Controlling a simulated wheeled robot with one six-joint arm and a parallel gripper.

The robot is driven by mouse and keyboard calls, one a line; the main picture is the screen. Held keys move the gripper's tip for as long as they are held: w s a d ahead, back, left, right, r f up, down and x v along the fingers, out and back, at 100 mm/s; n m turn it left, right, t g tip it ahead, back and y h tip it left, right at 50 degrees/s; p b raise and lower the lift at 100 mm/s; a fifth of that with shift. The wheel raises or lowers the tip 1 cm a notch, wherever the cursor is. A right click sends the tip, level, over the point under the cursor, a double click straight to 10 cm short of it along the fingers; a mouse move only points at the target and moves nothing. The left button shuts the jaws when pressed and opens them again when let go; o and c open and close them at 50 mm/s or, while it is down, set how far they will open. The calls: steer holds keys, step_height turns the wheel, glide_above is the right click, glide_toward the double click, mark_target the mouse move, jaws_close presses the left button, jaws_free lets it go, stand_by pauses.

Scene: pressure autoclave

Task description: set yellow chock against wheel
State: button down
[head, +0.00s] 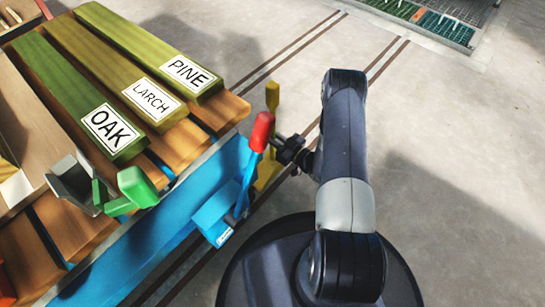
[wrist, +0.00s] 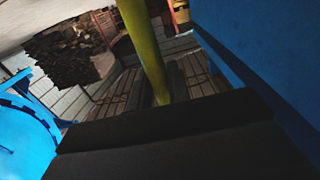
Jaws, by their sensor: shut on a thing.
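The yellow chock (head: 268,172) shows in the head view beside the blue cart, partly behind the red-tipped lever and my gripper. Its upright yellow handle (head: 272,95) rises above my gripper (head: 290,150). My gripper is shut on this handle. In the wrist view the yellow handle (wrist: 145,50) stands up beyond the dark gripper body (wrist: 165,135), which hides the lower part. A rounded blue part (wrist: 20,140) at the left of the wrist view may be the wheel; I cannot tell. The wheel does not show in the head view, and any contact with the chock is hidden.
The blue cart (head: 195,185) carries wooden planks labelled PINE (head: 190,73), LARCH (head: 152,101) and OAK (head: 110,128). A red-tipped lever (head: 262,132) stands close to my gripper. A green clamp handle (head: 138,187) is on the cart. Open floor (head: 440,130) lies right.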

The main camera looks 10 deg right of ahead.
mark_target(273, 151)
step_height(273, 151, down, 9)
steer(key=b, duration=0.3)
steer(key=shift+f, duration=0.1)
stand_by(0.4)
steer(key=c, duration=1.3)
jaws_free()
steer(key=shift+s+d+r, duration=0.2)
steer(key=shift+s+d, duration=0.05)
steer(key=p+v, duration=0.4)
steer(key=v, duration=0.7)
steer(key=shift+s+f, duration=0.1)
steer(key=shift+s, duration=0.05)
